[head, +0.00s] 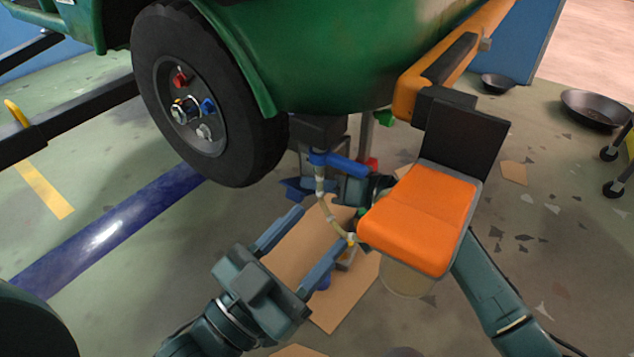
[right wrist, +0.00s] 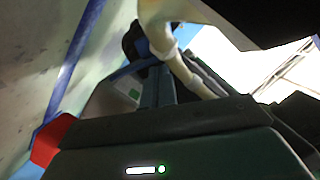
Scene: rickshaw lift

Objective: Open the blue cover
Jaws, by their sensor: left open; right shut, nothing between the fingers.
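A blue bar-like part (head: 345,164) sits below the green body, at the top of a pale hose (head: 329,212). I cannot tell whether it is the blue cover. In the right wrist view the hose (right wrist: 160,35) passes close to the shut fingers.
The orange seat (head: 418,215) stands right of the hose and blocks part of the view. A black wheel (head: 205,95) and the green body (head: 350,50) hang above. Brown cardboard (head: 290,255) lies on the floor. Dark pans (head: 597,107) are at far right.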

